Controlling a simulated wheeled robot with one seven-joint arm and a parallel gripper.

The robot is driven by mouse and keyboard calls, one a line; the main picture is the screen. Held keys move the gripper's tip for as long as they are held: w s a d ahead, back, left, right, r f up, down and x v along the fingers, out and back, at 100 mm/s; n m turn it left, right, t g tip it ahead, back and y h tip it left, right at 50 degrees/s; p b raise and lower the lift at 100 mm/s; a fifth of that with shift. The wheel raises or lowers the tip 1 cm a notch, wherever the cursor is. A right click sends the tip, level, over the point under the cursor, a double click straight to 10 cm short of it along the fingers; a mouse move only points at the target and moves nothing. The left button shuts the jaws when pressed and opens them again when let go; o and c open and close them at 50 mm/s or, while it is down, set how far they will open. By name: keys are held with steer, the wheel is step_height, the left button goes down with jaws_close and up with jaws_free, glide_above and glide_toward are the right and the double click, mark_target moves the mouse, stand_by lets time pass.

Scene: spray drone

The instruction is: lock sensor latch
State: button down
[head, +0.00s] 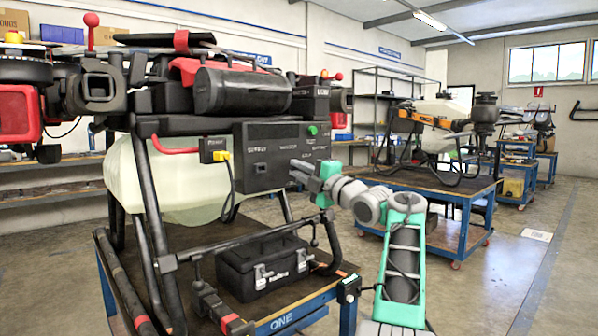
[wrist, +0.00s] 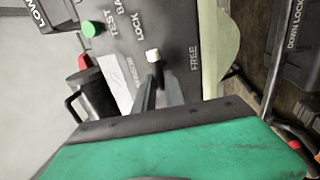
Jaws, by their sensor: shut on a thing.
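The sensor latch is a small lever with a white tip (wrist: 153,57) and a dark shaft on the dark grey control panel (head: 262,155). In the wrist view the tip stands between the printed words LOCK and FREE, nearer to LOCK. My gripper (wrist: 160,88) has its two dark fingers closed around the lever's shaft below the tip. In the head view my gripper (head: 299,170) reaches the panel's lower right part from the right. There the gripper hides the lever, and the fingertips are too small to make out clearly.
A green button (head: 313,130) sits on the panel above my gripper. A yellow plug (head: 222,155) with a cable is at the panel's left. The drone stands on a blue-framed cart, with a black toolbox (head: 262,268) below.

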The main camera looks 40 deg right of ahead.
steer(key=shift+d, duration=0.1)
steer(key=c, duration=1.4)
jaws_free()
steer(key=s+f, duration=0.1)
steer(key=s, duration=0.6)
steer(key=shift+s+f+b, duration=0.3)
steer(key=shift+s, duration=0.05)
